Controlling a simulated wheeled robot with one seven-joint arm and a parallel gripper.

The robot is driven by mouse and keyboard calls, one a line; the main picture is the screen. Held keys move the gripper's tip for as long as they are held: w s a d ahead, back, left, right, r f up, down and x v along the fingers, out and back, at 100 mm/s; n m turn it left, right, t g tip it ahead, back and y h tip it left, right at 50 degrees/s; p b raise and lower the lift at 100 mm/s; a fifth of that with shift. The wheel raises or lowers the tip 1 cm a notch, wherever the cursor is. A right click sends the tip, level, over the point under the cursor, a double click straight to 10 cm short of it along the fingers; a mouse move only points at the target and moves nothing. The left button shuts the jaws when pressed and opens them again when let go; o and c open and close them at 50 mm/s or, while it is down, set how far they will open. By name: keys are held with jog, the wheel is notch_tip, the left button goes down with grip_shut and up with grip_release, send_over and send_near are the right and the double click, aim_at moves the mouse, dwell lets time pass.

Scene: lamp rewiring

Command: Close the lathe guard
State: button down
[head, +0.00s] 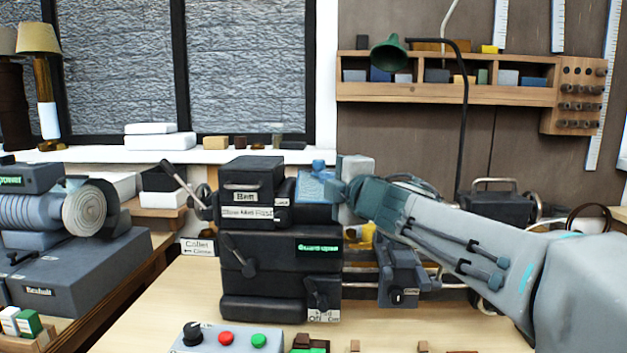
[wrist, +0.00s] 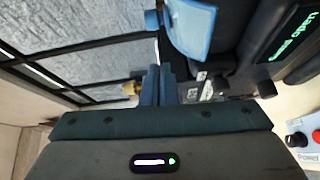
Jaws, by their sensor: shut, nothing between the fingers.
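The lathe headstock (head: 262,250) is a dark grey block on the bench, and its green display (head: 318,247) reads "Guard open". The guard (head: 315,183) is a light blue, see-through piece raised at the headstock's right side. It also shows in the wrist view (wrist: 190,32) at the top. My gripper (head: 335,189) is beside the guard, just to its right in the head view. In the wrist view its two blue-grey fingers (wrist: 161,72) are shut together and empty, pointing up just below the guard. I cannot tell whether they touch it. My arm hides part of the lathe behind it.
A control box (head: 226,338) with a knob and red and green buttons stands at the front. A lever (head: 182,182) sticks out left of the headstock. A grey machine (head: 70,270) is at left. A green lamp (head: 389,54) hangs behind.

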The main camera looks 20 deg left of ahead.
aim_at(312, 184)
jog(key=shift+n+g+y, duration=0.4)
jog(key=shift+n+y, duration=0.1)
jog(key=shift+n, duration=0.3)
jog(key=x, duration=0.3)
jog(key=p+x, duration=0.1)
jog(key=x, duration=0.6)
jog(key=shift+w+d+r+p, duration=0.2)
jog(key=shift+w+d+p, duration=0.1)
jog(key=shift+w, duration=0.05)
jog(key=shift+w+d, duration=0.25)
jog(key=shift+d, duration=0.1)
jog(key=shift+d, duration=0.1)
